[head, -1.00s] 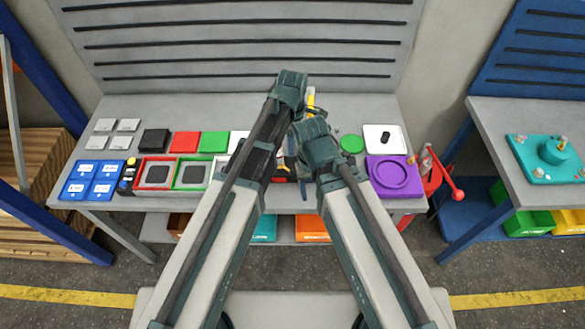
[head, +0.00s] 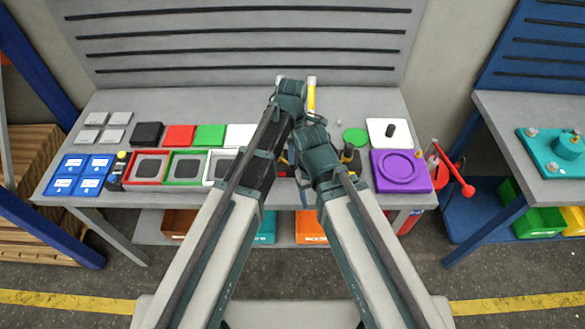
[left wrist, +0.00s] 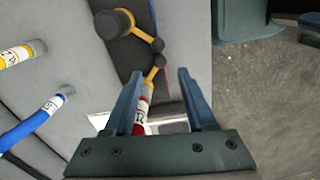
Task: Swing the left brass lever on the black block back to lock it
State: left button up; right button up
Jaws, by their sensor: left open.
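The black block (left wrist: 128,62) shows in the left wrist view as a long dark bar. A brass lever (left wrist: 141,27) with round black ends lies across its upper part. A second brass piece (left wrist: 155,72) sits lower, near my fingertips; I cannot tell which of the two is the left lever. My left gripper (left wrist: 160,76) is open, with its two blue fingers on either side of the lower brass piece, with no clear contact. In the head view my arms hide most of the block and the left gripper.
A red labelled tube (left wrist: 140,118) shows between my left fingers. Blue (left wrist: 50,107) and yellow (left wrist: 15,56) tubes lie to the left. On the table, a purple plate (head: 401,184) stands right, and framed trays (head: 151,168) and blue cards (head: 61,184) stand left.

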aim_at(284, 160)
pick_arm(q)
notch_tip(284, 160, down, 6)
jog(key=b, duration=0.4)
jog(key=shift+r, duration=0.2)
jog(key=shift+c, duration=0.2)
grip_shut()
dwell(0.9)
